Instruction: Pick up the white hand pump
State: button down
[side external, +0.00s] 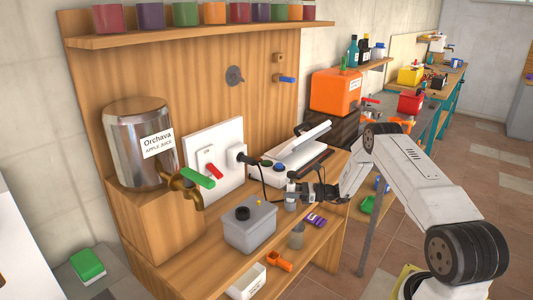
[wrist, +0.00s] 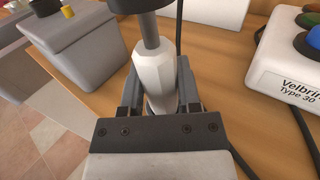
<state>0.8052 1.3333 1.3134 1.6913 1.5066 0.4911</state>
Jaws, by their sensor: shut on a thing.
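The white hand pump (wrist: 155,75) has a faceted white body with a dark grey rod and a dark round top. In the wrist view it stands between the two fingers of my gripper (wrist: 158,95), which is shut on its body. In the side view the pump (side external: 291,198) is small and upright at the tip of my gripper (side external: 301,191), above the wooden bench. Its lower end is hidden by my gripper in the wrist view. I cannot tell whether its base touches the bench.
A grey tank (side external: 250,228) with a dark cap stands just left of the pump. A white device (side external: 296,150) with coloured buttons and a cable lies behind it. A purple item (side external: 316,220) and a small grey cup (side external: 297,236) sit on the lower shelf.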

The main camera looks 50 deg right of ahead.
jog(key=shift+r, duration=0.15)
jog(key=shift+r, duration=0.85)
jog(key=s+a+r, duration=0.2)
jog(key=s+r, duration=0.3)
jog(key=s, duration=0.1)
jog(key=s+a+r, duration=0.3)
jog(key=s+r, duration=0.3)
jog(key=s, duration=0.1)
jog(key=shift+a, duration=0.25)
